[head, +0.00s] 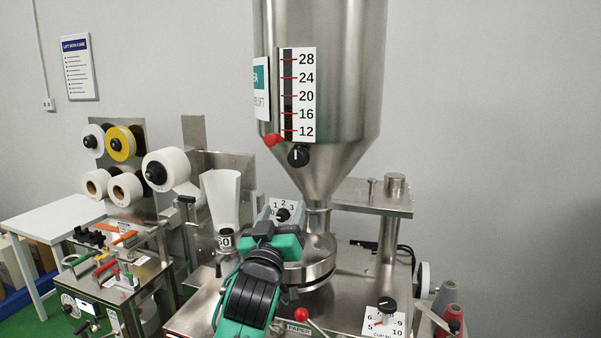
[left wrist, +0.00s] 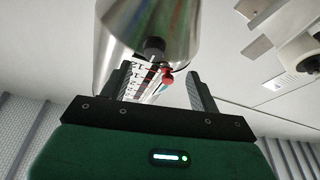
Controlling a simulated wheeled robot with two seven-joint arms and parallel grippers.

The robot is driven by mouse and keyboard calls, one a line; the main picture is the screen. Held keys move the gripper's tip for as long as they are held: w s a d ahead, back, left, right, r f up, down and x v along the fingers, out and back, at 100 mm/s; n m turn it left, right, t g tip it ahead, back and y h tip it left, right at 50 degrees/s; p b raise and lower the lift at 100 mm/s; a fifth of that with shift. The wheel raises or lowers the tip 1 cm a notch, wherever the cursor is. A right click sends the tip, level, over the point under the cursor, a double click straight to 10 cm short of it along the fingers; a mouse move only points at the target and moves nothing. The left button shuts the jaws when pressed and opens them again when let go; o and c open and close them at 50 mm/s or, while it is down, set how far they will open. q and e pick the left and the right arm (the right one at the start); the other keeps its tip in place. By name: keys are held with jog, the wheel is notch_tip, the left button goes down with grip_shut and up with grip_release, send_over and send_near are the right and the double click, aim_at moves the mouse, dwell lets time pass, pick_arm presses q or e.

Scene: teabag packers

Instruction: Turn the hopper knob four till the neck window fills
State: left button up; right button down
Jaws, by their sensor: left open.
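The steel hopper (head: 340,40) narrows to a cone and a neck (head: 318,218). A small dial plate (head: 283,204) numbered 1, 2, 3 with a black knob stands lower, by the neck. My left gripper (head: 281,224) is open and empty in front of this dial, partly hiding it. I cannot make out a neck window.
A level scale (head: 300,95) runs up the hopper. Another knob (head: 386,304) is at lower right. Film rolls (head: 125,187) stand left.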

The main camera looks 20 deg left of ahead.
aim_at(296, 161)
pick_arm(q)
jog(key=shift+t, duration=0.3)
jog(key=p+x, duration=0.2)
jog(key=x, duration=0.2)
jog(key=r+p+x, duration=0.1)
jog(key=p+x, duration=0.1)
jog(key=x, duration=0.2)
jog(key=s+r+p+x, duration=0.1)
jog(key=p+x, duration=0.1)
jog(key=x, duration=0.2)
jog(key=shift+w+r+p, duration=0.25)
jog(key=shift+p, duration=0.05)
jog(key=shift+p+x, duration=0.35)
jog(key=shift+x, duration=0.55)
jog(key=shift+w+f, duration=0.1)
jog(key=shift+f, duration=0.05)
jog(key=c, duration=1)
jog(key=shift+o, duration=0.2)
